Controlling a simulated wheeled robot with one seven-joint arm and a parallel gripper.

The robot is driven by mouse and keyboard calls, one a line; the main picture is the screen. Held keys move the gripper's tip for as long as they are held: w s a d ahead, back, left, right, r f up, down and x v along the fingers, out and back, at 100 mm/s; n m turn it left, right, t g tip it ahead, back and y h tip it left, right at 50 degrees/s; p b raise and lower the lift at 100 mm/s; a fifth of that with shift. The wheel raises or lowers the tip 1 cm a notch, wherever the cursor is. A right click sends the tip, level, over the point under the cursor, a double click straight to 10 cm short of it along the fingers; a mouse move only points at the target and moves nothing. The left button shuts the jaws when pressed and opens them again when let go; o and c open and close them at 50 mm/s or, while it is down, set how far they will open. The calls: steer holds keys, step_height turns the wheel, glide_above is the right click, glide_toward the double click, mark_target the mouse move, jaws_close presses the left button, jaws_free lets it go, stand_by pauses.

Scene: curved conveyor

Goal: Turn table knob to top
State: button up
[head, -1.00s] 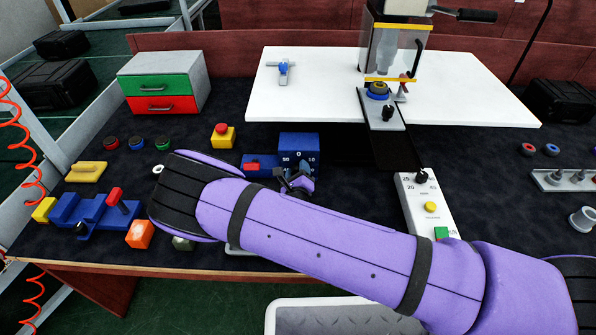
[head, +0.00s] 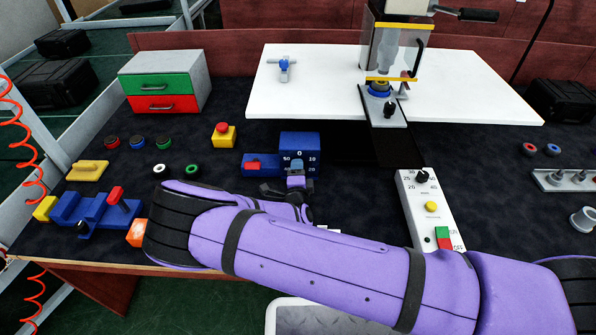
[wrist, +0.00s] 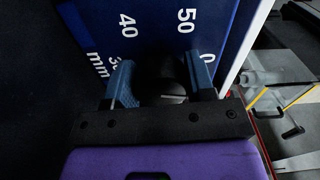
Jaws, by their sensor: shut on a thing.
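A blue box with a white number scale (head: 300,143) stands in the middle of the dark bench, with 0 at its top. The table knob (wrist: 165,72) is a dark round knob on the scale face in the wrist view. My gripper (wrist: 163,85) is shut on this knob, with one blue-padded finger on either side. In the head view my gripper (head: 296,167) covers the knob.
A blue base with a red button (head: 262,165) adjoins the scale box on the left. A yellow box with a red button (head: 223,135) stands farther left. A white control panel (head: 428,205) is to the right. A white table (head: 470,85) with a machine lies behind.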

steer(key=shift+n, duration=1.1)
steer(key=o, duration=0.9)
steer(key=shift+s+f, duration=0.1)
steer(key=s, duration=1)
steer(key=shift+s+a, duration=0.2)
steer(key=shift+s, duration=0.1)
